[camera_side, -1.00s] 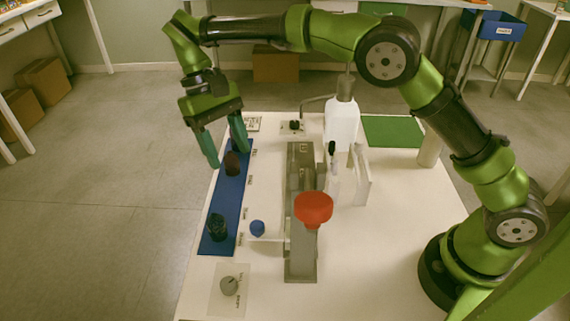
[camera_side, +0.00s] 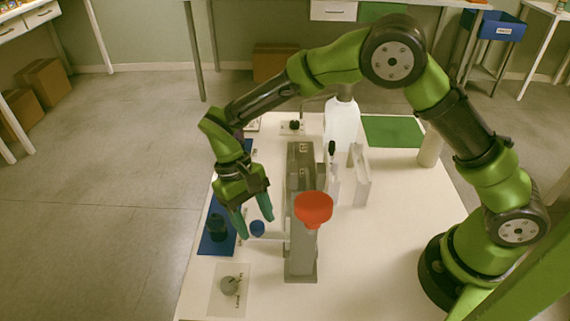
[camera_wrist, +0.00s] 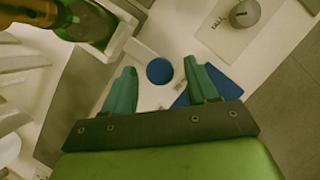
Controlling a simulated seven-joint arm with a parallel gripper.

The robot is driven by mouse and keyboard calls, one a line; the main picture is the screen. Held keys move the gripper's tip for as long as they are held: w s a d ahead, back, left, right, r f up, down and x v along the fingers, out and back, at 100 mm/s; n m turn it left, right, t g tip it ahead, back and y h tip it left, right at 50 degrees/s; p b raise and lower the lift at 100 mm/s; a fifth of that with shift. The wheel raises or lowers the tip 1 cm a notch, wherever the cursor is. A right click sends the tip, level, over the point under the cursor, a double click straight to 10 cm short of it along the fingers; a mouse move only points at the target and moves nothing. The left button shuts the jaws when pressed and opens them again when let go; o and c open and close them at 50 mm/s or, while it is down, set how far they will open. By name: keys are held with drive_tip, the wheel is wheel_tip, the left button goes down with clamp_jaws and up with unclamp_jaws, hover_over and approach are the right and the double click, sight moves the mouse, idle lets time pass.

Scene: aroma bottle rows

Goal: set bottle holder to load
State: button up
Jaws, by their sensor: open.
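The grey bottle holder stand (camera_side: 301,255) stands mid-table with a red funnel-shaped top (camera_side: 313,207). A round blue knob (camera_side: 257,228) sits at its left, at the end of a pale bar. In the wrist view the blue knob (camera_wrist: 159,71) shows between and beyond my fingertips. My gripper (camera_side: 256,226) is open above the knob, with a finger on either side of it in the picture. I cannot tell whether they touch it. A green bottle with an amber part (camera_wrist: 90,22) shows at the wrist view's top left, beside a white bracket.
A blue mat (camera_side: 211,246) with a dark bottle (camera_side: 217,227) lies at the left edge, partly hidden by my gripper. A grey dial (camera_side: 229,284) on a pale card is at front left. A white bottle (camera_side: 341,122) and green mat (camera_side: 392,131) are behind.

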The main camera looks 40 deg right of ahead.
drive_tip(key=shift+s+f, duration=0.15)
drive_tip(key=shift+f, duration=0.1)
clamp_jaws()
idle(0.3)
drive_tip(key=w+d, duration=1.2)
drive_tip(key=w, duration=0.1)
drive_tip(key=shift+d+r, duration=0.1)
drive_tip(key=shift+d, duration=0.3)
unclamp_jaws()
drive_tip(key=shift+s, duration=0.1)
